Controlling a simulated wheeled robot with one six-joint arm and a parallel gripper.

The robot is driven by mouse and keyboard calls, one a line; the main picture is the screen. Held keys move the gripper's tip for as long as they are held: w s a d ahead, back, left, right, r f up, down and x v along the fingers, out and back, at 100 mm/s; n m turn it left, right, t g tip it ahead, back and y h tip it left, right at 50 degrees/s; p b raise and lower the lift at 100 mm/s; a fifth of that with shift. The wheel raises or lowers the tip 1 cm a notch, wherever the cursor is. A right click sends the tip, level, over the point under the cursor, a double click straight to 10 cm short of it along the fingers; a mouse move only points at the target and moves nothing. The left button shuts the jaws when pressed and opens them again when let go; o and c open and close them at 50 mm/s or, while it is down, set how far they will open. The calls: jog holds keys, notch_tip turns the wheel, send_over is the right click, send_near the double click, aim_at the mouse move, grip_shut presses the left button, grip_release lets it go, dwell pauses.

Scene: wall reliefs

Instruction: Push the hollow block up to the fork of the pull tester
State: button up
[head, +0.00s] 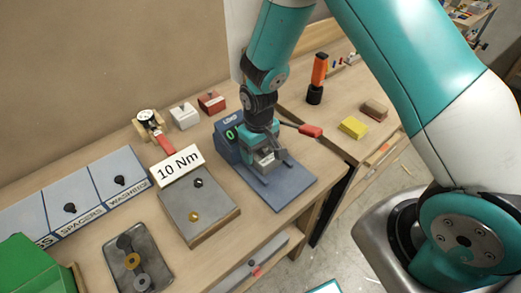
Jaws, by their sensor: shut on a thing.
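The pull tester has a blue housing with a green-lit LOAD display (228,131) and a flat blue-grey base plate (289,193). A red-handled lever (310,130) sticks out to its right. My gripper (268,163) points down over the base plate, close to the housing. It is shut on a small grey piece, which appears to be the hollow block; the fingers cover most of it. The fork is hidden behind my gripper and wrist, so the gap between block and fork cannot be told.
A dark tray (139,262) with washers, labelled bins (70,190) and a green box (30,268) stand further left.

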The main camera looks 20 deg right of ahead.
jog(key=shift+w+a+r, duration=0.1)
jog(key=shift+w+a, duration=0.05)
jog(key=shift+w, duration=0.55)
jog(key=o, duration=1)
jog(key=shift+o, duration=0.3)
jog(key=shift+w+r, duration=0.1)
jog(key=shift+r, duration=0.05)
notch_tip(320, 180, up, 17)
jog(key=s+b, duration=0.1)
jog(key=b, duration=0.1)
jog(key=shift+d, duration=0.2)
